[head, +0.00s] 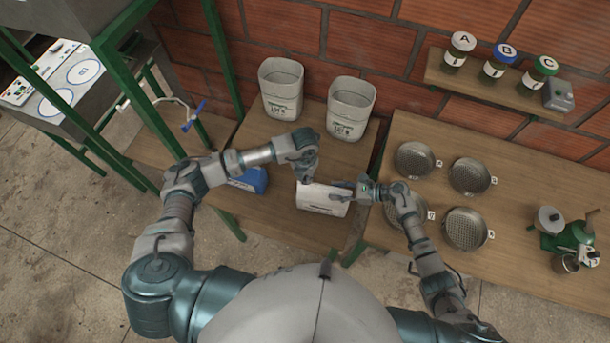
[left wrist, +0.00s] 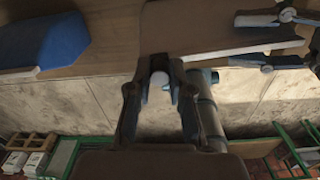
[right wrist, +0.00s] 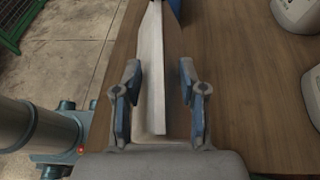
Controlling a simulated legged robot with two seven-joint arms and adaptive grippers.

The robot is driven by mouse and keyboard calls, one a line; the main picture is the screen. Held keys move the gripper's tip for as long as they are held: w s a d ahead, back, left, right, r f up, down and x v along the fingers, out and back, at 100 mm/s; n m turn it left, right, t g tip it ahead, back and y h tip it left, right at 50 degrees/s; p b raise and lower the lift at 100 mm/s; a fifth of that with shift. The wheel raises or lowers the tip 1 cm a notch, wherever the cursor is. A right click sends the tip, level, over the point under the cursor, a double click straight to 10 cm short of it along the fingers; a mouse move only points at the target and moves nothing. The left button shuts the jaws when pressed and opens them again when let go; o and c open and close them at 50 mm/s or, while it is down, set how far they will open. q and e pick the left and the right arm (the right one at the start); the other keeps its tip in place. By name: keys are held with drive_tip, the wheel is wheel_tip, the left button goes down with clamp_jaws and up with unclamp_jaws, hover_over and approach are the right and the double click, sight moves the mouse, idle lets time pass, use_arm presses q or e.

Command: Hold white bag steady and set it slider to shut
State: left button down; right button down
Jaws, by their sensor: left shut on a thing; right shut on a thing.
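The white bag (head: 322,203) stands at the front of the middle wooden table. My right gripper (head: 347,192) is at its right side, shut on it. In the right wrist view the bag (right wrist: 151,75) runs edge-on between the fingers of this gripper (right wrist: 160,100). My left gripper (head: 308,184) is at the bag's upper left edge. In the left wrist view its fingers (left wrist: 160,95) close around a small round white piece, the slider (left wrist: 159,79), at the bag's edge. The bag (left wrist: 220,27) looks shaded there. In the head view the gripper hides the slider.
A blue bag (head: 252,180) lies left of the white one, partly behind my left arm. Two pale bins (head: 281,88) (head: 349,108) stand at the back of the table. Several sieves (head: 470,176) and a green grinder (head: 570,240) occupy the right table. Jars (head: 460,48) stand on a wall shelf.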

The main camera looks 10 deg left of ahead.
sight(334, 188)
use_arm(q)
drive_tip(key=shift+d, duration=0.1)
drive_tip(key=d, duration=1)
drive_tip(key=shift+s, duration=0.1)
drive_tip(key=c, duration=1)
unclamp_jaws()
drive_tip(key=shift+c, duration=0.2)
drive_tip(key=shift+a, duration=0.1)
wheel_tip(334, 188, up, 12)
